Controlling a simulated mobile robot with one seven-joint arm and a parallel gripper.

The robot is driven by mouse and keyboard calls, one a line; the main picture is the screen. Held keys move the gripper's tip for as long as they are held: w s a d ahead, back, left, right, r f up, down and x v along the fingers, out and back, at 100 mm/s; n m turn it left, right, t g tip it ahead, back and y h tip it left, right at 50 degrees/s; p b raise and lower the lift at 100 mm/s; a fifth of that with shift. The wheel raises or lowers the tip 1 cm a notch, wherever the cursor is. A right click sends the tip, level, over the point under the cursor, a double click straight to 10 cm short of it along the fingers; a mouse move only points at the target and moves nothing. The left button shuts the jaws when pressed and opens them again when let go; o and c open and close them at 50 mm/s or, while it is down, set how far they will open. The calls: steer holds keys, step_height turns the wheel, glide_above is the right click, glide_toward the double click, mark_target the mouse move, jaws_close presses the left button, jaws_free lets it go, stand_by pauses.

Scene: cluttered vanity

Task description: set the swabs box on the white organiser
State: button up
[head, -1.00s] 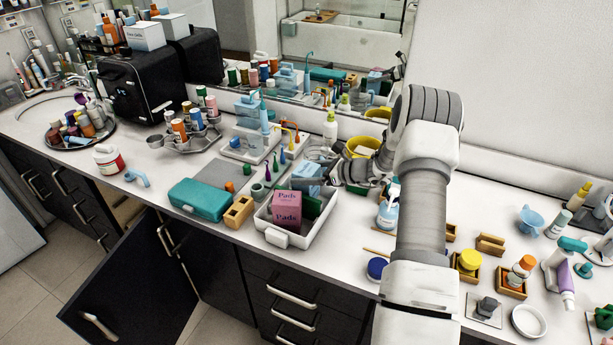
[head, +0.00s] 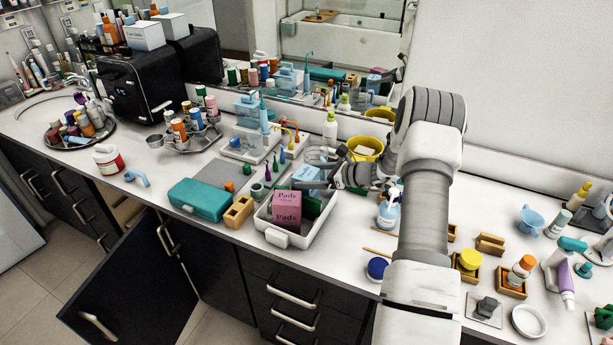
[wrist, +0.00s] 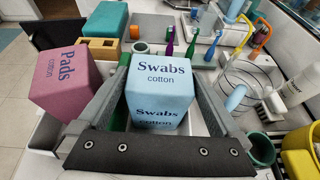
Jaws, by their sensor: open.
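The light blue swabs box (wrist: 158,78) stands upright between the two jaws of my gripper (wrist: 161,66) in the wrist view. The jaws are open on either side of it; whether they touch it I cannot tell. In the head view the swabs box (head: 306,175) is in a white open bin (head: 322,226), behind the pink pads box (head: 287,209), partly hidden by my gripper (head: 322,165). A white, stepped stand (head: 236,153), which looks like the white organiser, is left of and behind the bin, bearing a light blue box and slim upright items.
A teal case (head: 198,198) and a wooden block (head: 239,212) sit left of the bin. Small bottles crowd the counter on the right.

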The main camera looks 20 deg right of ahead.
steer(key=v, duration=1)
steer(key=shift+s+d+b, duration=0.25)
steer(key=shift+b, duration=0.15)
steer(key=shift+r, duration=0.1)
